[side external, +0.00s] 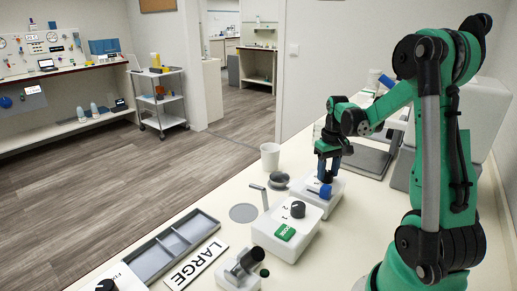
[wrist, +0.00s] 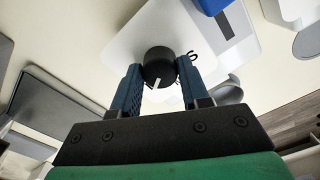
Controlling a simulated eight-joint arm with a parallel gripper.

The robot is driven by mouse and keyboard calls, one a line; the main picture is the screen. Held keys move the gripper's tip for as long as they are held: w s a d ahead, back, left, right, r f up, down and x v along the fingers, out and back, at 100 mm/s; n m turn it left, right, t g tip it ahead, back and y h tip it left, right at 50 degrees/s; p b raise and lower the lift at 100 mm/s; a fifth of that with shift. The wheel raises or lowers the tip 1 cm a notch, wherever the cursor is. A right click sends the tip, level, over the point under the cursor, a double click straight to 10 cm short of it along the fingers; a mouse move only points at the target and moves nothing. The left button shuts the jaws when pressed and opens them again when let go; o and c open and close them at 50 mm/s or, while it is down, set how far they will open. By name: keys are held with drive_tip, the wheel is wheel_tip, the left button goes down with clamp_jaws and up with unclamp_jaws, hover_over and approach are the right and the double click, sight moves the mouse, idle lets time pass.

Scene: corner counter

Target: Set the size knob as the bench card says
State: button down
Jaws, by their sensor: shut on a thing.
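The size knob (wrist: 158,62) is black and round, with a white pointer line. It sits on a white box (wrist: 125,45), and a letter S shows at its right in the wrist view. The pointer points down and slightly left there. My gripper (wrist: 159,72) is shut on the knob, a blue finger on each side. Other size letters are hidden. The bench card (side external: 196,267) reads LARGE.
A white cup (side external: 270,156), a dark grey round item (side external: 278,180), a grey disc (side external: 243,213) and a grey tray (side external: 153,258) are also on the counter.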

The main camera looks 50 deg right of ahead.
sight(328, 172)
idle(0.4)
drive_tip(key=shift+c, duration=2.1)
unclamp_jaws()
drive_tip(key=shift+r, duration=2.8)
drive_tip(key=w+a+r+n+t, duration=0.1)
drive_tip(key=a+n+t, duration=0.2)
drive_tip(key=a, duration=0.9)
drive_tip(key=w+a+r+n+t, duration=0.1)
drive_tip(key=w+a+n+t, duration=0.1)
drive_tip(key=a, duration=1)
drive_tip(key=shift+a+r+n+t, duration=0.25)
drive_tip(key=shift+n+t, duration=0.25)
drive_tip(key=shift+t, duration=0.6)
